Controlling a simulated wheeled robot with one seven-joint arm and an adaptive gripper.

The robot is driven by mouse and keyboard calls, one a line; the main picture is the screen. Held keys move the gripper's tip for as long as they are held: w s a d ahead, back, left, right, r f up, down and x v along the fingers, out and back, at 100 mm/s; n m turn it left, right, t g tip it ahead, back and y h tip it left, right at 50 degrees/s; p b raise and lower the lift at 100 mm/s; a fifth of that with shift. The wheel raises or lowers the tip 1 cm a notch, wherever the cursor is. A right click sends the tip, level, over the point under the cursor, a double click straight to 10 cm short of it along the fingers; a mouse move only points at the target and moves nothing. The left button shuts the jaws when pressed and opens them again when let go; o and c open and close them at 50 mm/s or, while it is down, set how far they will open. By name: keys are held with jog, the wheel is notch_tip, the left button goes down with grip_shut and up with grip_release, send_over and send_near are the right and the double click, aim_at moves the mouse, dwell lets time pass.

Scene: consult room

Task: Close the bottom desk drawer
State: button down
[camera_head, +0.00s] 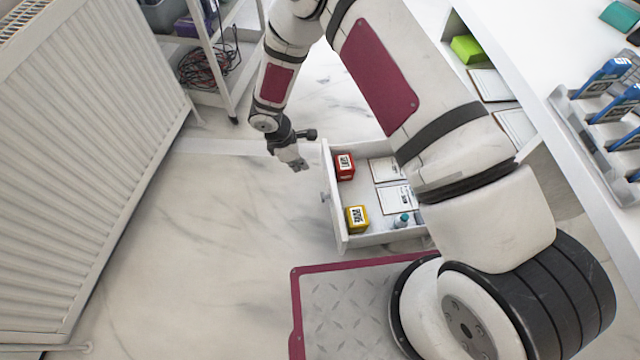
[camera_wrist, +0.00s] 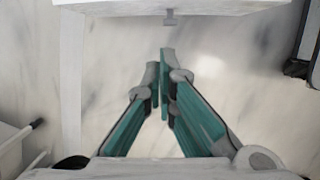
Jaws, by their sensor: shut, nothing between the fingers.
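The white desk drawer (camera_head: 343,226) is pulled out, low near the floor, and its far end is hidden behind my arm. It holds a red box, a yellow box, white cards and a small bottle. Its front has a small knob (camera_head: 324,197), which also shows at the top of the wrist view (camera_wrist: 170,18) below the drawer front (camera_wrist: 120,5). My gripper (camera_head: 301,167) is shut and empty, just outside the drawer front near its far corner. In the wrist view its fingertips (camera_wrist: 160,60) are together, apart from the knob in the picture.
The white desk (camera_head: 545,45) stands at the right, with a blue-device rack (camera_head: 570,103) on top and an open compartment holding a green box (camera_head: 467,49). A white radiator (camera_head: 85,150) stands left and a shelf cart (camera_head: 207,50) behind. The marble floor (camera_head: 230,240) between is clear.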

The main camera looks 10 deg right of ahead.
jog(key=d+f+b, duration=0.4)
jog(key=d+f, duration=0.2)
jog(key=f, duration=0.5)
jog(key=shift+s+f+b, duration=0.15)
jog(key=shift+b, duration=0.25)
jog(key=shift+d, duration=0.15)
jog(key=w+d, duration=0.1)
jog(key=d, duration=2.6)
jog(key=shift+w+d, duration=0.15)
jog(key=shift+d, duration=0.1)
